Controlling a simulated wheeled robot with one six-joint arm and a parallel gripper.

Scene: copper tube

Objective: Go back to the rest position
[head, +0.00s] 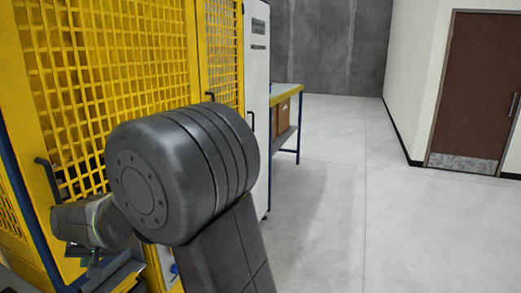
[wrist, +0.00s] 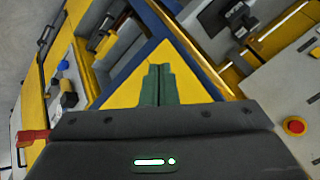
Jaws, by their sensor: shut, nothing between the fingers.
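My gripper (wrist: 158,72) shows in the wrist view with its two dark green fingers together and nothing between them. Behind the fingertips is a yellow machine surface (wrist: 118,84); I cannot tell how far it is from them. In the head view my arm's large dark joint fills the middle, and the arm's end is at the lower left, beside the yellow mesh guard. The fingers are hard to make out there. I see no copper tube in either view.
The yellow mesh guard (head: 85,60) with dark handles stands close on the left. A blue-legged bench (head: 286,90) with a brown box stands beyond it. Open floor (head: 400,220) lies to the right, up to a brown door (head: 477,85). A red button (wrist: 294,126) shows in the wrist view.

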